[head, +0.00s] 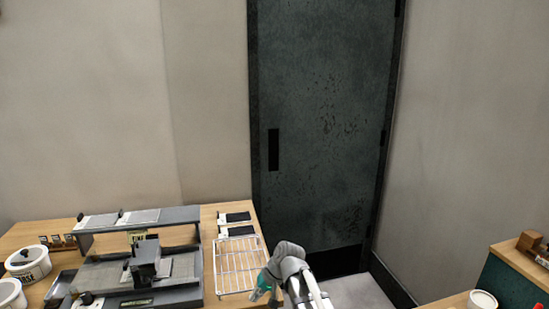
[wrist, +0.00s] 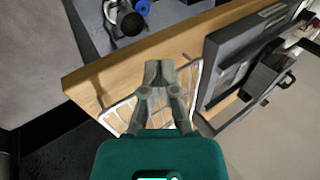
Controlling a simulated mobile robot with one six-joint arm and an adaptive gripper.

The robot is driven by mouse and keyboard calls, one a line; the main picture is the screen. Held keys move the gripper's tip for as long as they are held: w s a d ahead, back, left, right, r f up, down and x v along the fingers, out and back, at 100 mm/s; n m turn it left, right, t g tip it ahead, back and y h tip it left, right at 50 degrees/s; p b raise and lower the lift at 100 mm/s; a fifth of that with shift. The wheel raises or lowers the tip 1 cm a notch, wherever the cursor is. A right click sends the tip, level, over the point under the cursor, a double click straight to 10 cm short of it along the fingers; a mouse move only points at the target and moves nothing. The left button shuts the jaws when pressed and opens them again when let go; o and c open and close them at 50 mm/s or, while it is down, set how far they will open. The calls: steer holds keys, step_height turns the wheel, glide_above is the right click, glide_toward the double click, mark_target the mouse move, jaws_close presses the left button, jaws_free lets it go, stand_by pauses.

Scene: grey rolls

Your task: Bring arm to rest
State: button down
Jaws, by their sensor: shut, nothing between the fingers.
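My gripper (wrist: 158,75) shows in the wrist view with its grey fingers together and nothing between them. In that view it is in front of a white wire rack (wrist: 120,110) on the wooden table; its height over the rack is hard to tell. In the head view my arm shows at the bottom centre, just right of the wire rack (head: 238,266), and the fingers are out of sight there.
A grey machine (head: 140,262) stands on the wooden table (head: 30,235) left of the rack. White tubs (head: 28,263) stand at the far left. A dark door (head: 325,120) is behind. Another bench with a white cup (head: 482,299) is at right. Bare floor (head: 350,292) lies between.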

steer(key=s+d+m+h+p, duration=0.1)
steer(key=s+d+h, duration=0.2)
steer(key=d, duration=0.8)
steer(key=s+d+r+h+p, duration=0.1)
steer(key=s+d+h+p, duration=0.1)
steer(key=s+d, duration=0.5)
steer(key=d+h, duration=0.1)
steer(key=d, duration=0.4)
steer(key=shift+s+m, duration=0.25)
steer(key=shift+m, duration=0.15)
